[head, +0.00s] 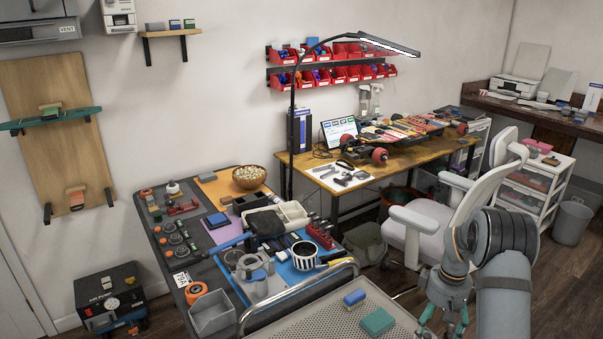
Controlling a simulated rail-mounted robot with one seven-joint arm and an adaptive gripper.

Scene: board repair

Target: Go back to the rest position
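My gripper (442,318) is at the lower right of the head view, at the end of my grey arm. It hangs down near the right edge of the perforated metal tray (300,324). Its fingertips are partly cut off by the bottom of the picture, and whether it is open or shut does not show clearly. No object can be made out between the fingers. A green block (377,322) and a blue box (354,297) lie on the tray, left of my gripper and apart from it.
A crowded workbench (160,232) with tools, a bowl (249,177) and a grey bin (213,314) stands left of the tray. A white office chair (430,218) stands close behind my arm. A wooden desk (345,185) with a skateboard-like board and a lamp (390,45) is farther back.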

